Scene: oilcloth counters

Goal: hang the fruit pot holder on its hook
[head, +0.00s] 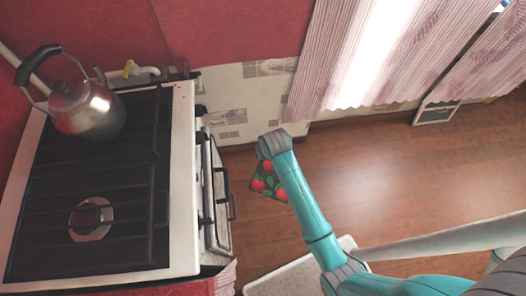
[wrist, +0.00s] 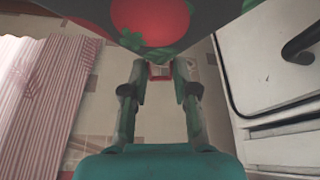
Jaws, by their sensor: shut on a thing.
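The fruit pot holder (head: 268,182) is dark with red fruit and green leaves. In the head view it hangs below the end of my arm, beside the stove front, partly hidden by the arm. In the wrist view the pot holder (wrist: 150,22) fills the top middle, close to the camera. My gripper (wrist: 159,72) is shut on it at a small red part between the fingertips. The fingers are hidden in the head view. I cannot make out a hook in either view.
The white stove (head: 185,120) with black grates stands at left, its oven door handle (head: 226,185) sticking out near the pot holder. A steel kettle (head: 88,108) sits on it. Striped curtains (head: 335,50) hang at the back. The wooden floor (head: 400,170) at right is clear.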

